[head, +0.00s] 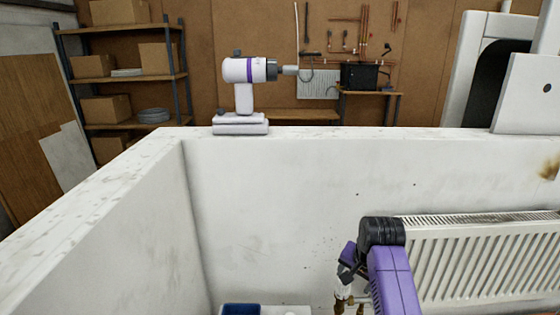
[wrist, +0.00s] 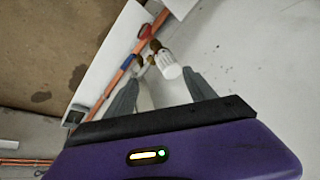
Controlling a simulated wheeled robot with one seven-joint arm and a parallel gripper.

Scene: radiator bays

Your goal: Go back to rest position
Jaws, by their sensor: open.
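My gripper (wrist: 163,77) is open in the wrist view, with its two grey fingers spread apart. A white valve head (wrist: 170,67) on a brass fitting (wrist: 155,46) shows just beyond and between the fingertips. I cannot tell how far away it is, but nothing is seen held. In the head view, my purple arm reaches down at the lower right, in front of the radiator (head: 480,262). The white and brass valve shows beside the arm at the bottom edge (head: 342,290). The fingers are not clear there.
White low walls (head: 280,180) enclose the bay. A white and purple drill (head: 244,85) stands on the wall top. In the wrist view, copper pipe (wrist: 117,80) runs by a red handle (wrist: 145,31) and blue handle (wrist: 128,63). A blue bin (head: 241,309) lies at the bottom.

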